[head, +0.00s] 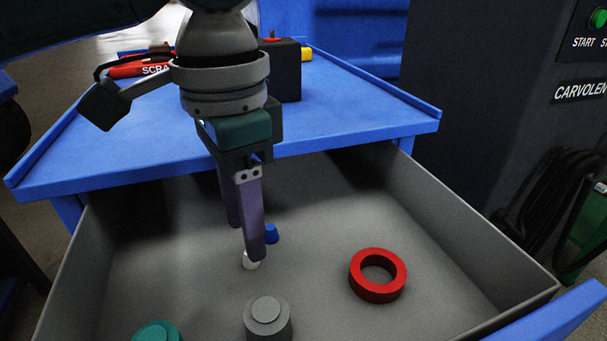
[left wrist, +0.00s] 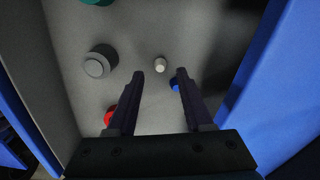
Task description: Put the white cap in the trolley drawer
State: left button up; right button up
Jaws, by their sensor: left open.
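The trolley drawer (head: 330,215) is pulled out, with a grey floor and walls. The small white cap (head: 251,262) is inside it, partly hidden behind a fingertip of my left gripper (head: 246,242). In the left wrist view, the white cap (left wrist: 160,64) shows between and just beyond the spread fingertips of my left gripper (left wrist: 160,73), with floor visible on both sides of it. My left gripper is open and points down into the drawer, holding nothing. My right gripper is not in view.
In the drawer are a blue cap (head: 271,234) close behind the white one, a red ring (head: 378,275), a grey stepped weight (head: 267,319) and a teal one (head: 158,333). The blue trolley top (head: 350,115) carries a dark block (head: 288,75) and a red scrap-labelled item (head: 140,67).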

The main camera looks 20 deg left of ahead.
pick_arm(q)
notch_tip(320, 180, up, 9)
jog(key=p, duration=0.2)
jog(key=shift+p, duration=0.4)
dwell(0.4)
jog(key=shift+d, duration=0.35)
